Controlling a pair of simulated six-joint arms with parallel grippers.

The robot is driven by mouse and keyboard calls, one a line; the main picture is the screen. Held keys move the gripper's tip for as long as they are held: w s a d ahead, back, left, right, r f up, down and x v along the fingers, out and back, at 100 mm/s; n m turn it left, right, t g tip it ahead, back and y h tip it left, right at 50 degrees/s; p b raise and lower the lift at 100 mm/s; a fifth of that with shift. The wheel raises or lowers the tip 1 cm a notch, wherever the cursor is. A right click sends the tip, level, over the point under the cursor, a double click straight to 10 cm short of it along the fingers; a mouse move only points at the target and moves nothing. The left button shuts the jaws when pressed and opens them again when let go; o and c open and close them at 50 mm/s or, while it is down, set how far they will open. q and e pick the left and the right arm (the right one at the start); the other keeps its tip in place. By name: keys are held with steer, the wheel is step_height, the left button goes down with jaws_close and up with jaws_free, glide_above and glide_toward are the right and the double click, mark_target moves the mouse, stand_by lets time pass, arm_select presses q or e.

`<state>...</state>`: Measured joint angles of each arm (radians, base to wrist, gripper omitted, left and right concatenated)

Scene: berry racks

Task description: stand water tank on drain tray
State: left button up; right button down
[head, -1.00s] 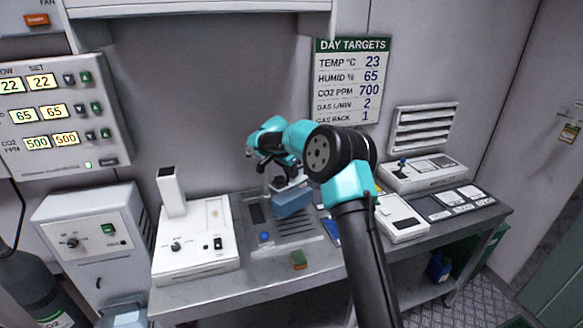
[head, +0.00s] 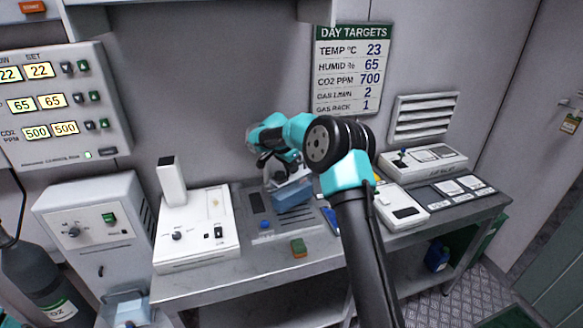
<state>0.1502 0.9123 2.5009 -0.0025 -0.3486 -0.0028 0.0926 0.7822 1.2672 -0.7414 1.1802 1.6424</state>
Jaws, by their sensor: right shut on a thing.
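The water tank is a blue, see-through box (head: 293,197) in the middle of the head view. My right gripper (head: 282,178) is shut on its upper part from above. The tank is slightly tilted and sits over the rear part of the drain tray. The drain tray (head: 297,226) is a grey slotted plate on the bench, with a dark strip and a blue knob at its left. I cannot tell whether the tank's underside touches the tray. My right arm hides part of the area to the right. My left gripper is not in view.
A white instrument with a post (head: 197,245) stands left of the tray. A white device (head: 401,208) and a dark card panel (head: 455,199) are at the right. The front bench strip is mostly clear.

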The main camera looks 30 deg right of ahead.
steer(key=shift+f, duration=0.35)
steer(key=c, duration=1.1)
jaws_free()
steer(key=shift+f, duration=0.1)
steer(key=v, duration=1.7)
steer(key=shift+r, duration=0.3)
